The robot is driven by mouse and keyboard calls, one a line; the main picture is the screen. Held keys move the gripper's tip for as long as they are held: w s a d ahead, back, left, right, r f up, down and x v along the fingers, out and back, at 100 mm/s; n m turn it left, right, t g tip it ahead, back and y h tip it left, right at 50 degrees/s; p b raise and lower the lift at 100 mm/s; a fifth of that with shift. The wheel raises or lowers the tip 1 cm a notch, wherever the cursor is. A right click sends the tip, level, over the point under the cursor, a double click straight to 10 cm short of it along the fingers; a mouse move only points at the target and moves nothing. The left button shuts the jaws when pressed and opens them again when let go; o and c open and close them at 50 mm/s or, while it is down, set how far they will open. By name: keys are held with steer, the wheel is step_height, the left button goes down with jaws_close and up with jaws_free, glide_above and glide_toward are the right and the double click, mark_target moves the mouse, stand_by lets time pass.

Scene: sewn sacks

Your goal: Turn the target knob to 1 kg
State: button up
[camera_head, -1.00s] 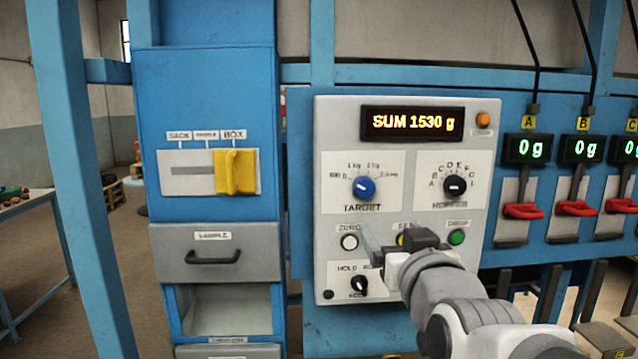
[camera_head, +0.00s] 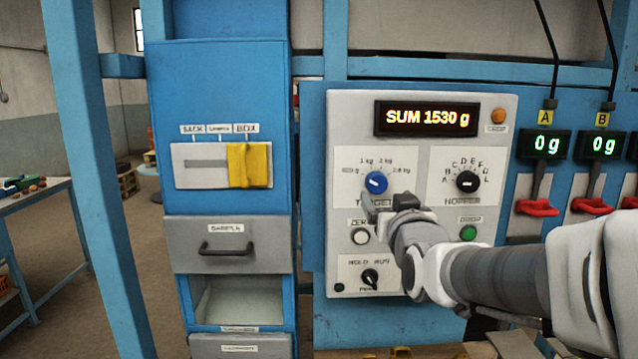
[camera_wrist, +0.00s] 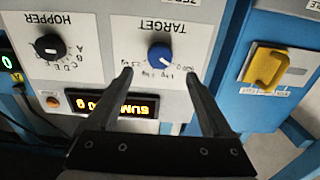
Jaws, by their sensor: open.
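The blue target knob (camera_head: 376,182) sits on the white TARGET plate of the grey control panel (camera_head: 340,120). Printed weight marks arc above it, with 1 kg at its upper left. Its pale pointer seems to lean to the upper left; the exact mark is unclear. My gripper (camera_head: 384,206) is just below the knob in the head view and covers part of the TARGET label. In the wrist view, turned upside down, the knob (camera_wrist: 160,54) shows beyond and between the open fingertips of my gripper (camera_wrist: 160,75). The fingers hold nothing, and contact with the knob is not visible.
The black hopper knob (camera_head: 467,181) is right of the target knob. The zero button (camera_head: 361,236), green drop button (camera_head: 468,233) and hold/run knob (camera_head: 370,277) are below. A display (camera_head: 426,118) reads SUM 1530 g. A yellow slider (camera_head: 250,165) is left.

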mark_target(378, 185)
steer(key=w+p, duration=0.1)
steer(key=w, duration=0.6)
steer(key=shift+w, duration=0.2)
steer(key=shift+f, duration=0.1)
jaws_close()
